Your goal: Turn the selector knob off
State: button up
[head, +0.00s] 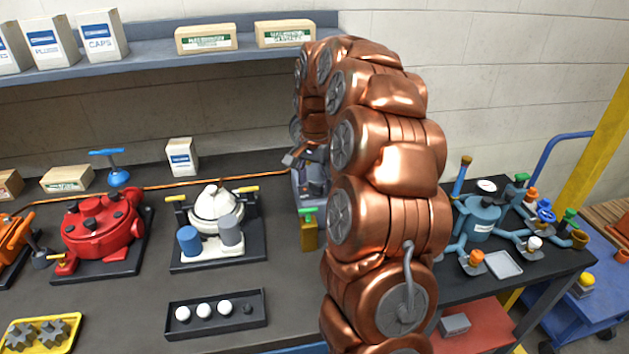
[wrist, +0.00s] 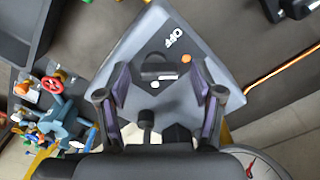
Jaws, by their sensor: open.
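The selector knob (wrist: 156,64) is a dark knob on the sloped face of a grey box (wrist: 135,48). White "Off" lettering (wrist: 173,37) is on the face beyond it, with an orange dot (wrist: 186,58) and a white dot (wrist: 154,85) beside it. My gripper (wrist: 160,68) is open, one finger to each side of the knob; I cannot tell whether they touch it. In the head view the box (head: 308,188) stands on the bench, partly hidden by my arm, with my gripper (head: 303,156) at its top. The knob's pointing direction is unclear.
A white-topped motor (head: 217,205) and a red motor (head: 100,224) stand left of the box. A yellow-green part (head: 308,230) is just in front of it. A blue valve assembly (head: 480,218) is to the right. The shelf (head: 150,48) overhangs the bench behind.

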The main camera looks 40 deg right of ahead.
jog(key=c, duration=1.1)
jog(key=shift+c, duration=0.2)
jog(key=n+b, duration=0.3)
jog(key=shift+a+f+n, duration=0.1)
jog(key=shift+f+n, duration=0.05)
jog(key=shift+n, duration=0.15)
jog(key=n+b, duration=0.2)
jog(key=n, duration=0.3)
jog(key=shift+s, duration=0.1)
jog(key=shift+r+n, duration=0.2)
jog(key=shift+n, duration=0.1)
jog(key=o, duration=1.1)
